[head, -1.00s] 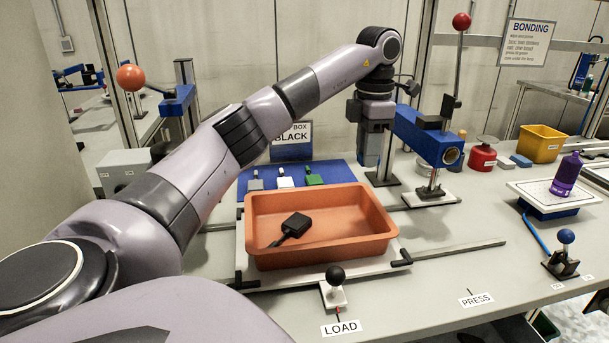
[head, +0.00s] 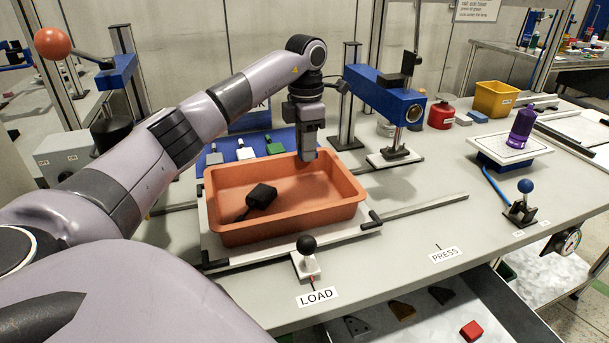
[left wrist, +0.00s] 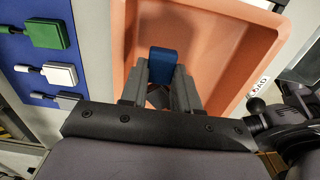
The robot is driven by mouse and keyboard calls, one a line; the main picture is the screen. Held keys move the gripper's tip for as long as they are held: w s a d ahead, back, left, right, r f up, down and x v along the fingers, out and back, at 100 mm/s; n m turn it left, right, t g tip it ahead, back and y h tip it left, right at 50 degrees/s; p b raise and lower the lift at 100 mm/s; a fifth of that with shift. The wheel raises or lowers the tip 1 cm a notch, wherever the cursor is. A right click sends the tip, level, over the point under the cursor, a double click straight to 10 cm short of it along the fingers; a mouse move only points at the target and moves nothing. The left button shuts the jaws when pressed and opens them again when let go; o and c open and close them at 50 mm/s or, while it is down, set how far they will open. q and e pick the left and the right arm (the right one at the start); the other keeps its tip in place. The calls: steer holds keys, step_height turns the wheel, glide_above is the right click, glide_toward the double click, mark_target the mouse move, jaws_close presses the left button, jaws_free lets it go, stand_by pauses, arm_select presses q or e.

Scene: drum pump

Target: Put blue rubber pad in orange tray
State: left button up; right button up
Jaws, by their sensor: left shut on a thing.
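The orange tray (head: 340,212) sits on a white plate at the LOAD label, with a black paddle-shaped piece (head: 262,196) inside. My left gripper (head: 307,156) points down at the tray's back rim. In the left wrist view the left gripper (left wrist: 160,85) is shut on the blue rubber pad (left wrist: 163,62), which shows between the fingertips over the orange tray (left wrist: 215,50). The pad is hidden in the head view. I cannot tell how high it is above the tray floor. My right gripper is not in view.
Grey, white and green paddles lie on a blue mat (left wrist: 85,17) behind the tray. A black-knobbed lever (head: 306,247) stands in front of it. A blue press head (head: 385,95) stands at the back right. An open drawer (head: 440,310) with several pieces is below the front edge.

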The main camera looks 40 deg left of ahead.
mark_target(305, 186)
arm_select(q)
steer(key=shift+f, duration=3.75)
steer(key=shift+f, duration=0.1)
steer(key=o, duration=1)
steer(key=shift+f, duration=0.1)
step_height(305, 186, up, 12)
steer(key=shift+r, duration=0.2)
